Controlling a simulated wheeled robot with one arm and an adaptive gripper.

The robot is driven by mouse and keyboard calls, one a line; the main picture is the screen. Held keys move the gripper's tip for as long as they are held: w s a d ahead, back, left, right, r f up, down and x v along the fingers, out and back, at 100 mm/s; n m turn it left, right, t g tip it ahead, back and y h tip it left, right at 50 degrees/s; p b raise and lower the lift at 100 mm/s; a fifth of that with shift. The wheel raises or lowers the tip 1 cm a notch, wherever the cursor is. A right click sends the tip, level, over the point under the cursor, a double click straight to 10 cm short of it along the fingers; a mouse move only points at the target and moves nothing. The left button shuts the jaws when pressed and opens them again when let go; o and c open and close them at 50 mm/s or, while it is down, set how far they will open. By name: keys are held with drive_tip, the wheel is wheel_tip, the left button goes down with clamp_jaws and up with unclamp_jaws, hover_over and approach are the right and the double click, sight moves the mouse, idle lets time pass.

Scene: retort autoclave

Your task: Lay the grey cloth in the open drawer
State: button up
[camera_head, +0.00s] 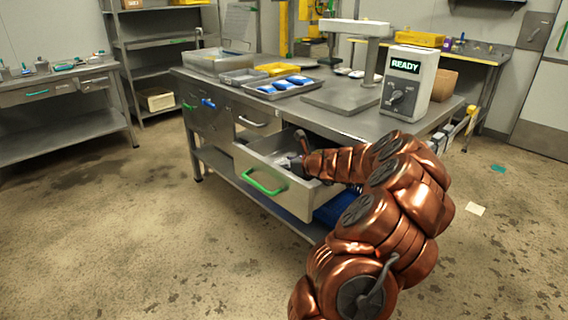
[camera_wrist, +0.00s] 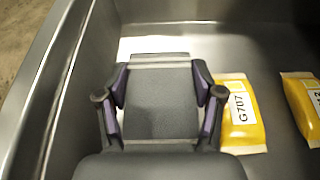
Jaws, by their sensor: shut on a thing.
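The open drawer (camera_head: 303,198) has a green handle and is pulled out from the steel workbench. My gripper (camera_head: 299,163) reaches down into it from the right. In the wrist view my gripper (camera_wrist: 160,98) is shut on the grey cloth (camera_wrist: 160,105), a folded dark grey block with a pale stripe near its far edge, one finger on each side. The cloth is inside the drawer walls (camera_wrist: 62,75), over a whitish patch. I cannot tell whether it touches the floor. In the head view the cloth cannot be made out.
A yellow packet marked G707 (camera_wrist: 238,112) lies in the drawer just right of the right finger; another yellow packet (camera_wrist: 302,105) lies farther right. The bench top (camera_head: 335,118) holds a tray of blue packets (camera_head: 285,88) and a box reading READY (camera_head: 408,85).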

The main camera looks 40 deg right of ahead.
drive_tip(key=o, duration=1.1)
drive_tip(key=shift+f, duration=0.2)
drive_tip(key=shift+o, duration=0.2)
drive_tip(key=shift+r, duration=0.5)
drive_tip(key=p+v, duration=0.1)
drive_tip(key=v, duration=1.1)
drive_tip(key=shift+r+p, duration=0.25)
drive_tip(key=shift+p, duration=0.15)
